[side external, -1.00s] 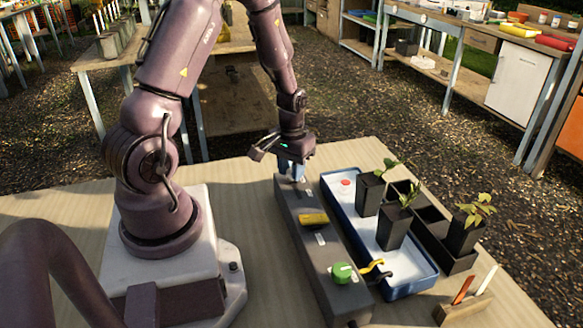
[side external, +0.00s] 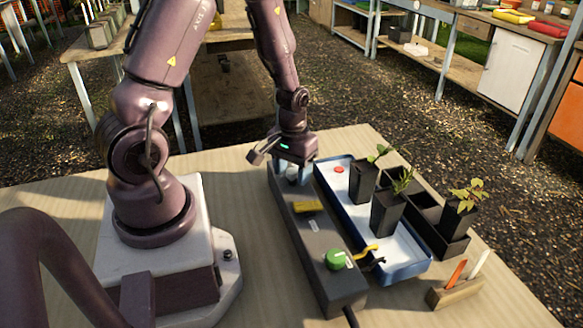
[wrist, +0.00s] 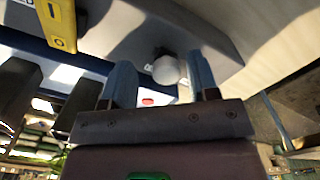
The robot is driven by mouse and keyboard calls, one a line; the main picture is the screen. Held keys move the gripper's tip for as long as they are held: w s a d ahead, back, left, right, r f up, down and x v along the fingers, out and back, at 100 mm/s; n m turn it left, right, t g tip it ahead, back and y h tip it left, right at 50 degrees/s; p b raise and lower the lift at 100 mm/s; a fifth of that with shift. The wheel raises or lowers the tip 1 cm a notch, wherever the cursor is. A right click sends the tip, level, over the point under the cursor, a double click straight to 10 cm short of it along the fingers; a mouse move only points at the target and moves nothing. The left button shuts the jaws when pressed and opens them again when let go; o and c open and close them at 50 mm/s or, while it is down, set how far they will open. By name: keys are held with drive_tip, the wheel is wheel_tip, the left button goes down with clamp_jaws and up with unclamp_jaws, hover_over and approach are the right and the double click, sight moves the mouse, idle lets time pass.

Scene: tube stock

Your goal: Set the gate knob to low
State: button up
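A long dark grey control box (side external: 308,232) lies on the table. It carries a green round knob (side external: 338,259) at the near end, a yellow bar-shaped knob (side external: 308,206) in the middle and a pale grey round knob (wrist: 165,70) at the far end. I cannot read which one is marked gate. My gripper (side external: 292,174) points down over the far end. In the wrist view its two blue fingers stand apart, with the pale knob between their tips and a visible gap beside it. The yellow knob also shows there (wrist: 58,22).
A blue-rimmed tray (side external: 408,272) with black plant pots and a red button (side external: 339,169) lies close along the box's right side. A black pot carrier (side external: 447,246) and a wooden marker holder (side external: 456,293) stand further right.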

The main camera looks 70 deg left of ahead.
sight(292, 173)
drive_tip(key=shift+a, duration=0.1)
drive_tip(key=shift+r, duration=0.5)
wheel_tip(292, 173, up, 12)
drive_tip(key=s+d+r+m+t, duration=0.2)
drive_tip(key=s+d+r+m, duration=0.1)
drive_tip(key=d+r, duration=0.3)
drive_tip(key=s+d+r+m+t, duration=0.3)
drive_tip(key=s+d+r+m, duration=0.1)
drive_tip(key=d+r, duration=0.3)
drive_tip(key=shift+d+r+m+t, duration=0.15)
drive_tip(key=shift+d+m+t, duration=0.05)
drive_tip(key=shift+m+t, duration=0.1)
